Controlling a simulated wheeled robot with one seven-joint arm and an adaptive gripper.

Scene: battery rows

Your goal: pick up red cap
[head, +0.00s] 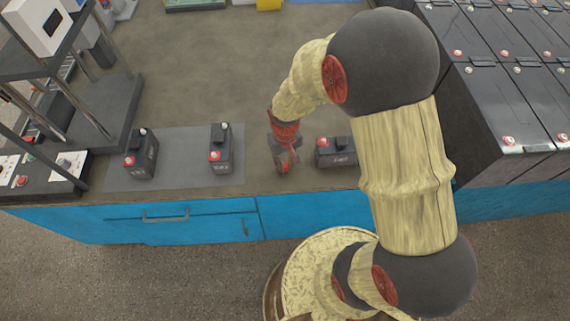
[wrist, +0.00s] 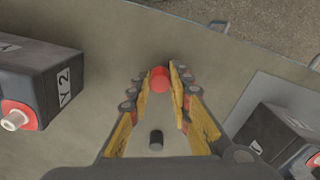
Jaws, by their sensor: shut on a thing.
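The red cap (wrist: 160,79) is a small red cylinder between the two fingertips of my gripper (wrist: 166,84) in the wrist view. The yellow-padded fingers touch it from both sides, so my gripper is shut on it. In the head view my gripper (head: 286,163) is low over the front edge of the bench, just left of a lying black battery (head: 336,152). The cap is hard to make out there among the red parts of my gripper.
A small black cap (wrist: 156,140) is between my fingers' bases in the wrist view, apart from them. Two batteries (head: 140,156) (head: 221,151) stand on a grey mat (head: 182,150) at left. Larger batteries (head: 500,100) fill the right.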

